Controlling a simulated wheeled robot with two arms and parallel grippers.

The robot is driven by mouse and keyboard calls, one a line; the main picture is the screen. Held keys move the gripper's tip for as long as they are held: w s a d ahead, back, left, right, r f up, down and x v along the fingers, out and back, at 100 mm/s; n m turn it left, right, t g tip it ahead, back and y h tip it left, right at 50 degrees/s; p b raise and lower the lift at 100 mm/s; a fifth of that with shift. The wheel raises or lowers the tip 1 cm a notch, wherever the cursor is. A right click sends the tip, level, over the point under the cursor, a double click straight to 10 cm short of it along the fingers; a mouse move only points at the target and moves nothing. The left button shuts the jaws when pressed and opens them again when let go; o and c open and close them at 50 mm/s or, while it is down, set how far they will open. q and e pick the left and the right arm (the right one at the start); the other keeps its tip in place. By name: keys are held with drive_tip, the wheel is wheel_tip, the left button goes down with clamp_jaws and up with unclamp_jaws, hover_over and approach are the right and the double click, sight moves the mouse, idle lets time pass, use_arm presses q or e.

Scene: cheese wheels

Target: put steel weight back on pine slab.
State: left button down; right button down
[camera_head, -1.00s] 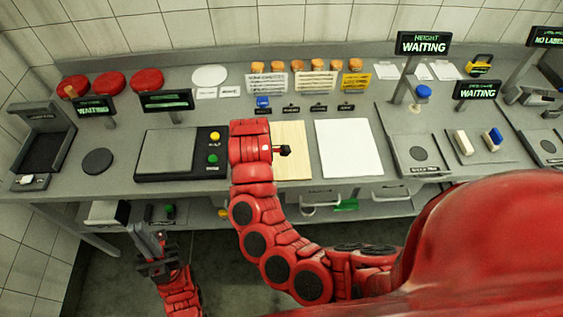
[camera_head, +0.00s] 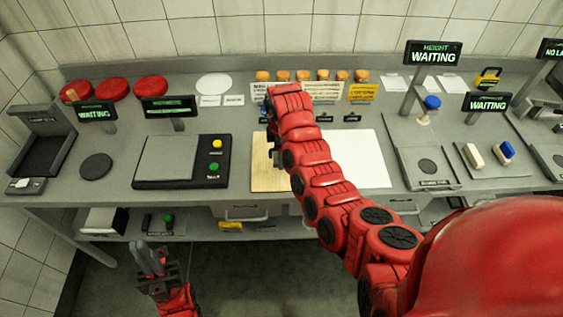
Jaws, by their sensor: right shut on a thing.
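The pine slab (camera_head: 262,177) is a pale wooden board lying on the grey bench, partly covered by my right arm. My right gripper (camera_head: 277,157) is over the slab, mostly hidden by the red arm links. It is shut on a small grey thing, apparently the steel weight, whose shape is hardly visible. I cannot tell whether this touches the slab. My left gripper (camera_head: 149,260) is low in front of the bench, pointing up, with nothing visible in it. Its finger gap is unclear.
A white board (camera_head: 358,165) lies right of the slab. A scale (camera_head: 165,157) with yellow and green buttons stands left of it. Orange-topped jars (camera_head: 323,75) and label cards stand behind. A station with a WAITING sign (camera_head: 432,54) is at right.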

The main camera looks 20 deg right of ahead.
drive_tip(key=shift+w+d+r, duration=0.1)
drive_tip(key=shift+w+d, duration=0.05)
drive_tip(key=shift+p, duration=0.35)
wheel_tip(320, 180, down, 3)
drive_tip(key=shift+f+p, duration=0.1)
drive_tip(key=shift+p, duration=0.75)
drive_tip(key=shift+f, duration=0.15)
drive_tip(key=shift+f, duration=0.1)
drive_tip(key=shift+f, duration=0.15)
drive_tip(key=shift+c, duration=0.6)
unclamp_jaws()
